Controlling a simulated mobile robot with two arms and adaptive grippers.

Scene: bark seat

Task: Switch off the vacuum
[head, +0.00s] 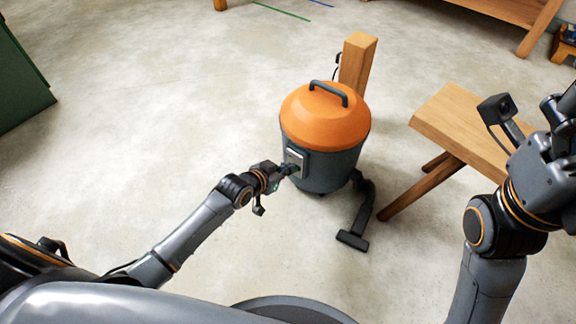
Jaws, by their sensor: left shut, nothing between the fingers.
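The vacuum (325,125) stands upright on the floor in the middle of the head view, with an orange domed lid, a dark handle on top and a dark grey drum. A pale framed switch panel (296,160) is on the drum's left front. My left gripper (291,169) is shut and empty, with its fingertips at the lower part of this panel; I cannot tell if they touch it. The fingers hide part of the panel, and the switch's position is not readable. My right arm is raised at the right edge; its gripper's fingers are not clearly seen.
The vacuum's hose and floor nozzle (352,240) lie at its right front. A wooden bench (455,112) with splayed legs stands to the right. A wooden post (358,62) stands right behind the vacuum. A green cabinet (22,85) is at far left. The floor (150,110) left of the vacuum is clear.

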